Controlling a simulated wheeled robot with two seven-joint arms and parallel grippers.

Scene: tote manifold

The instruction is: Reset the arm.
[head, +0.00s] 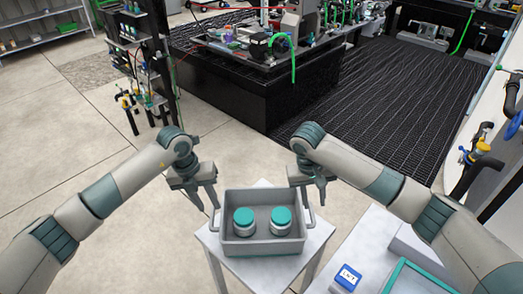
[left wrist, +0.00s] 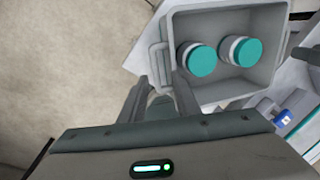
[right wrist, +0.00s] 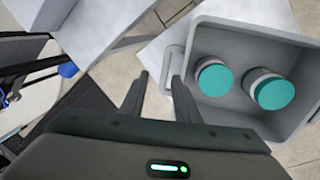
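A grey tote (head: 264,246) stands on a small white table in the head view. Two round jars with teal lids, a left one (head: 244,217) and a right one (head: 281,216), sit upright inside it. My left gripper (head: 209,206) is at the tote's left handle, fingers pointing down and apart. In the left wrist view, that handle (left wrist: 156,62) shows just beyond the fingertips. My right gripper (head: 314,205) is at the right handle, fingers also apart. In the right wrist view, that handle (right wrist: 171,62) shows by the fingertips. I cannot tell whether either gripper touches its handle.
The small white table (head: 312,244) is barely larger than the tote. At the lower right, another white surface holds a blue labelled box (head: 347,277) and a teal-edged tray (head: 408,278). A black equipment bench (head: 222,95) stands behind. Open floor lies to the left.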

